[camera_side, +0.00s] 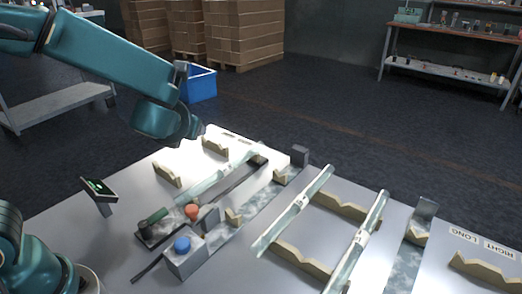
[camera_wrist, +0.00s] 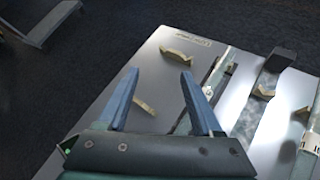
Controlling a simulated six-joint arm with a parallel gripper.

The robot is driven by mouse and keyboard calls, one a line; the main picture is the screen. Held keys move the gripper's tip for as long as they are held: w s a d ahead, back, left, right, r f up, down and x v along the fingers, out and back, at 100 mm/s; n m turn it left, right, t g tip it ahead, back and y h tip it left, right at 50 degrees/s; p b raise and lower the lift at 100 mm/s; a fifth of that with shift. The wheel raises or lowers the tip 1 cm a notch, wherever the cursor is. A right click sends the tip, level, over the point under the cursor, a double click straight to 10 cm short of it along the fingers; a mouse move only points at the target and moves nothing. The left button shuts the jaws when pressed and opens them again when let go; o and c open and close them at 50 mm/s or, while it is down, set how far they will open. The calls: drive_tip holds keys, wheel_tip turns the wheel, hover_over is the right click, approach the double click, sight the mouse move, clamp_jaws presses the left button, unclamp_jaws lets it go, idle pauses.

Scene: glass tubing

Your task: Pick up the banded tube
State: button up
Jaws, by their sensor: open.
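Two pale glass tubes lie side by side across tan notched supports in the side view: one nearer the middle (camera_side: 285,222) and one to its right (camera_side: 372,222). Each has a small whitish mark near its middle. A third tube (camera_side: 203,187) lies further left, beside a dark channel. I cannot tell for sure which tube is the banded one. My gripper (camera_wrist: 158,74) is open and empty in the wrist view, its blue fingers wide apart above the table's left part. A tube (camera_wrist: 220,72) with a pale mark is right of the fingers. In the side view the fingers are not clearly seen.
Empty tan supports (camera_side: 167,174) stand at the table's back left; one also shows beyond my fingers (camera_wrist: 177,53). A grey box with a blue button (camera_side: 183,246), a red knob (camera_side: 192,211) and a small screen (camera_side: 98,187) stand at the left. A "RIGHT LONG" label (camera_side: 484,246) marks the right.

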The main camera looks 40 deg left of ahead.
sight(232, 165)
drive_tip(key=w+d+f+m, duration=0.1)
drive_tip(key=w+f+m, duration=0.1)
drive_tip(key=w+d+f+m+t, duration=0.1)
drive_tip(key=w+d+f+m, duration=0.1)
drive_tip(key=m, duration=0.1)
drive_tip(key=shift+d+f+m+h, duration=0.1)
drive_tip(key=shift+d+m+h, duration=0.05)
drive_tip(key=shift+m+h, duration=0.2)
drive_tip(key=d+f+m, duration=0.1)
drive_tip(key=f, duration=0.1)
drive_tip(key=d+f+m, duration=0.1)
drive_tip(key=f, duration=0.1)
drive_tip(key=d+f+m+h, duration=0.1)
drive_tip(key=f, duration=0.1)
drive_tip(key=shift+w+d+f, duration=0.1)
drive_tip(key=shift+w, duration=0.1)
drive_tip(key=shift+x, duration=2.5)
clamp_jaws()
